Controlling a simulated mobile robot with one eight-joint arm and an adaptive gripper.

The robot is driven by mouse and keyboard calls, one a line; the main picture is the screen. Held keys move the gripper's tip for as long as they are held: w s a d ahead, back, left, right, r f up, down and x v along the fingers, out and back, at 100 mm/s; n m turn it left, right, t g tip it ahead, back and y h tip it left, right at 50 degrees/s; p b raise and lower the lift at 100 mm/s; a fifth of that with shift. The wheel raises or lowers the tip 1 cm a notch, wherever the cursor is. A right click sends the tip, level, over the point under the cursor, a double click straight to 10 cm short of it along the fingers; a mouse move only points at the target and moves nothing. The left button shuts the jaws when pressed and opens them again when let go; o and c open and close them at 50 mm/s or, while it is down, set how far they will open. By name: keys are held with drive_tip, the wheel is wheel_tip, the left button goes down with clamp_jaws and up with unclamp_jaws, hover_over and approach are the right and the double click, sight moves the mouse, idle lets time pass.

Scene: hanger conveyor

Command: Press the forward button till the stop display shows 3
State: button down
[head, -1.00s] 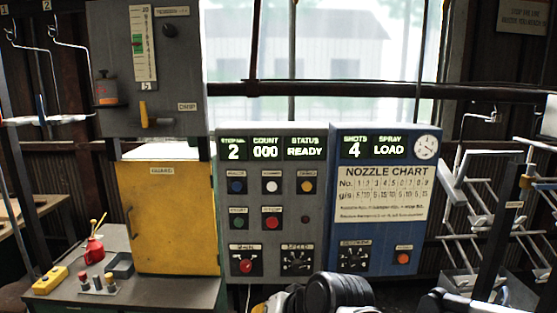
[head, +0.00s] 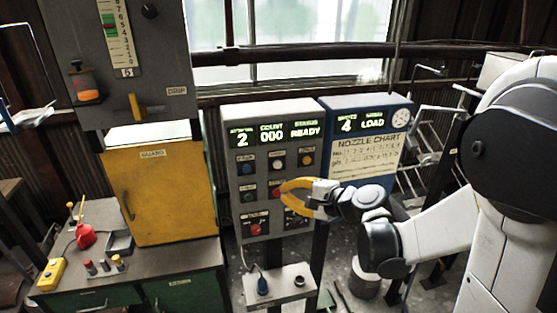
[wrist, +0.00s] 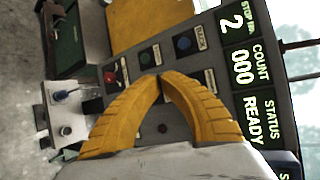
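The grey control panel (head: 238,226) stands in the middle of the head view. Its stop display (head: 242,139) reads 2, and the wrist view also shows this 2 (wrist: 232,22). Blue (head: 247,168), white (head: 278,163) and orange (head: 306,158) buttons form the top row; green (head: 249,196) and red (head: 276,192) sit below. The label by the blue button (wrist: 183,43) seems to read BACK; I cannot read which is forward. My gripper (head: 283,187) is shut and empty, its yellow fingertips (wrist: 164,76) meeting before the red button. Contact cannot be told. The fingers hide several buttons in the wrist view.
The count reads 000 and status READY. A blue spray cabinet (head: 388,178) adjoins on the right. A small pedestal box (head: 252,288) stands below the panel. A yellow guard door (head: 170,200) and a bench (head: 150,270) are at the left.

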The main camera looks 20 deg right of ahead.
sight(278, 165)
drive_tip(key=shift+w, duration=4.4)
drive_tip(key=shift+w, duration=0.15)
drive_tip(key=shift+w, duration=0.3)
